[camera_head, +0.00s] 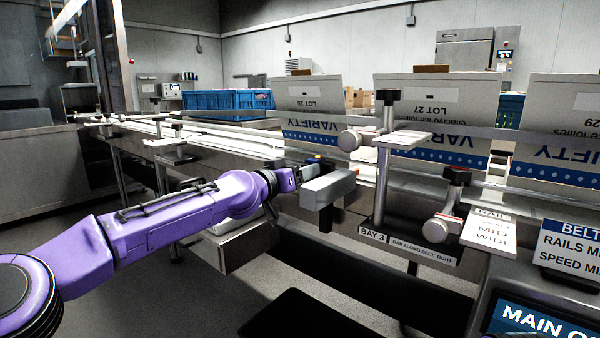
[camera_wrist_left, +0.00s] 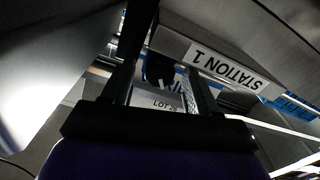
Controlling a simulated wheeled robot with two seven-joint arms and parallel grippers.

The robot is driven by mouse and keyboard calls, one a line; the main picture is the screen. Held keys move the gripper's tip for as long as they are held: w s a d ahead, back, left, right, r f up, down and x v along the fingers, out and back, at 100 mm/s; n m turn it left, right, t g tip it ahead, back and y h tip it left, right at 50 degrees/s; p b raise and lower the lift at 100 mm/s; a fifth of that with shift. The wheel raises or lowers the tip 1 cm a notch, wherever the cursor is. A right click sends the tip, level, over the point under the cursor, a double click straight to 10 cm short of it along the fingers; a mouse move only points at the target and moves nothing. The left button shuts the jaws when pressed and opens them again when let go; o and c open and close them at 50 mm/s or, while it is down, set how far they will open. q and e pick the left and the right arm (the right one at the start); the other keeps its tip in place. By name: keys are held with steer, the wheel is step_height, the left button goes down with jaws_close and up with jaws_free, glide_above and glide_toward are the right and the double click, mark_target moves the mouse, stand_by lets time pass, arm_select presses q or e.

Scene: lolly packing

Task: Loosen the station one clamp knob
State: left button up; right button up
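My left gripper (camera_head: 308,168) reaches in from the left to a grey block (camera_head: 328,188) at the belt's near side. In the left wrist view, the two dark fingers of this gripper (camera_wrist_left: 165,75) stand apart. A dark rounded part (camera_wrist_left: 158,68), perhaps the clamp knob, shows between and beyond them; whether they touch it cannot be told. A grey housing with a white STATION 1 label (camera_wrist_left: 228,68) is close to the right finger. In the head view the knob is not clear, being small and partly behind the gripper. My right gripper is not in view.
Two posts with black tops (camera_head: 388,97) (camera_head: 457,176) and pale round knobs (camera_head: 350,140) (camera_head: 440,228) stand to the right. Upside-down VARIETY cartons (camera_head: 430,98) line the far side. A BAY 3 label (camera_head: 373,235) is below. A blue crate (camera_head: 228,101) stands at the back left.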

arm_select(q)
steer(key=shift+s, duration=0.1)
steer(key=v, duration=1)
steer(key=shift+a, duration=0.15)
